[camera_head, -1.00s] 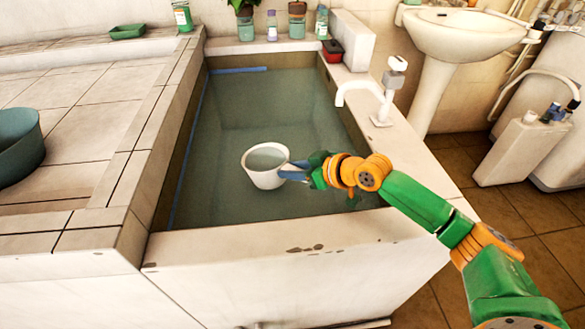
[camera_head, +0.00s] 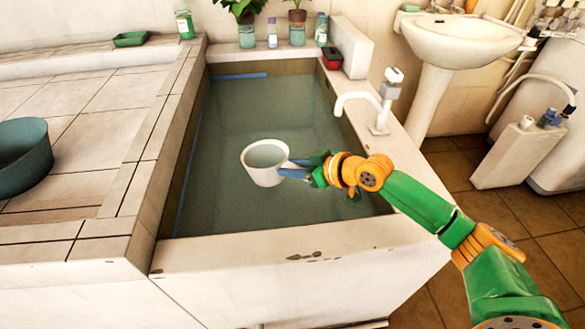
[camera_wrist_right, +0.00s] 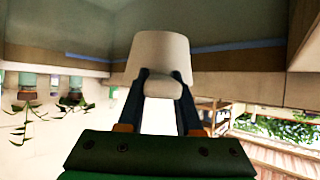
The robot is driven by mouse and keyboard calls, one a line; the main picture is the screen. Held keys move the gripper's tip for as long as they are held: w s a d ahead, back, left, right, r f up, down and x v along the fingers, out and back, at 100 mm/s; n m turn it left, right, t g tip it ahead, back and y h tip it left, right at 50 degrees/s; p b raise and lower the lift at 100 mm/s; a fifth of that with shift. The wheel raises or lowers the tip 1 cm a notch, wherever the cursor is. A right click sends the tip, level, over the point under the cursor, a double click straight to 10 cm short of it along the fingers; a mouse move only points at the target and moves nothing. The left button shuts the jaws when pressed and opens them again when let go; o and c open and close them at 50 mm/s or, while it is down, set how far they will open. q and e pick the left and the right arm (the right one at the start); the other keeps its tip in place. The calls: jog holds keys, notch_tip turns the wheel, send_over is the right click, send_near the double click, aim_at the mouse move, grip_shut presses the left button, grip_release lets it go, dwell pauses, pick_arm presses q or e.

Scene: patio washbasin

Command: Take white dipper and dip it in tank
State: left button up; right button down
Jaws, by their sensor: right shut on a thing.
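The white dipper (camera_head: 262,174) is a small round cup in the middle of the tank in the head view, with its open top facing up. My right gripper (camera_head: 296,168) comes in from the right and is shut on the dipper's handle side. In the right wrist view the dipper (camera_wrist_right: 160,57) sits at the tips of the two dark fingers (camera_wrist_right: 160,82). The tank (camera_head: 305,246) is a pale walled basin filled with greenish water. The dipper is inside the tank's walls; I cannot tell how deep it sits in the water. My left gripper is not in view.
A white faucet (camera_head: 380,103) stands on the tank's right wall. A teal basin (camera_head: 22,157) sits on the tiled counter at left. A washbasin (camera_head: 462,42) stands at back right.

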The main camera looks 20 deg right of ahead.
notch_tip(320, 180, up, 17)
jog(key=t+p, duration=0.1)
jog(key=p, duration=1.1)
jog(key=shift+y, duration=0.4)
jog(key=shift+r, duration=0.1)
